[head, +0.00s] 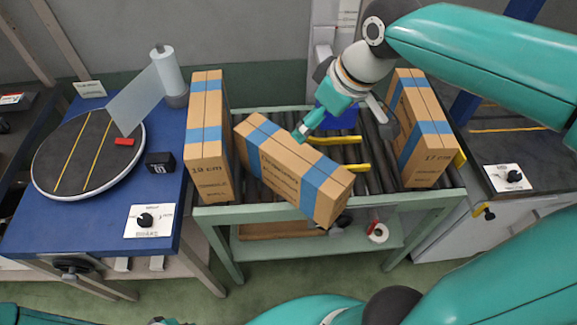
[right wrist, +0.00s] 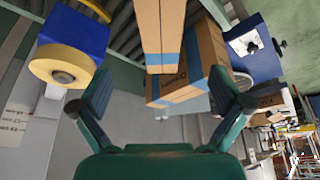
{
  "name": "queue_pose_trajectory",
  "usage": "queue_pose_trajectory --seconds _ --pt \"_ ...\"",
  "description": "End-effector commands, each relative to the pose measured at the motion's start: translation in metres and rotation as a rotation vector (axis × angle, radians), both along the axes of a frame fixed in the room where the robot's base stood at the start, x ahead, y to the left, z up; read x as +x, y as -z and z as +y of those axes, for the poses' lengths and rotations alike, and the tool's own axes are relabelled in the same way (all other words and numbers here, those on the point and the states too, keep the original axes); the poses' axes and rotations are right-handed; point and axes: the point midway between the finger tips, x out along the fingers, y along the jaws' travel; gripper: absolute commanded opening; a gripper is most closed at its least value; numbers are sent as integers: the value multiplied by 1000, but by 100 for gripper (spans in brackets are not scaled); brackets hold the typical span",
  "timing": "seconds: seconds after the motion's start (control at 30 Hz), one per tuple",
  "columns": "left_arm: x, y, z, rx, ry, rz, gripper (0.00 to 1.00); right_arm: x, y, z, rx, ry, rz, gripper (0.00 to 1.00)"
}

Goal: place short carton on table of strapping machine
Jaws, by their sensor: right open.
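Three brown cartons with blue bands are on the roller conveyor (head: 300,208). The left carton (head: 208,135), marked 19 cm, and the right carton (head: 425,140), marked 17 cm, stand upright. The middle carton (head: 290,170) lies turned at an angle, one end over the conveyor's front edge; its size mark is unreadable. My right gripper (head: 306,130) is right behind the middle carton; contact cannot be told. In the right wrist view, my right gripper (right wrist: 160,95) is open, with cartons beyond its fingers. The strapping machine's table cannot be identified for certain.
A blue table (head: 90,225) with a round turntable (head: 70,165) and a white roll (head: 166,72) is at left. A dark-topped machine (head: 500,150) with a knob is at right. A blue dispenser with yellow tape (right wrist: 62,70) shows in the wrist view.

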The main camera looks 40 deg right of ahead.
Motion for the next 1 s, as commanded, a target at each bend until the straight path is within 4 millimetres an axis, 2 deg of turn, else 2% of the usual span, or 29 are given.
queue_pose_trajectory --seconds 0.17,0.4,0.6,0.87,1.0 --pt "0 3 0 0 0 0 0 4 15 2 1 -1 7 100" --pt "0 6 0 0 0 0 0 22 63 5 2 4 10 100" --pt "0 8 0 0 0 0 0 34 94 8 2 5 7 100" --pt "0 8 0 0 0 0 0 41 108 9 1 6 5 100" --pt "0 6 0 0 0 0 0 48 124 11 2 6 8 100"
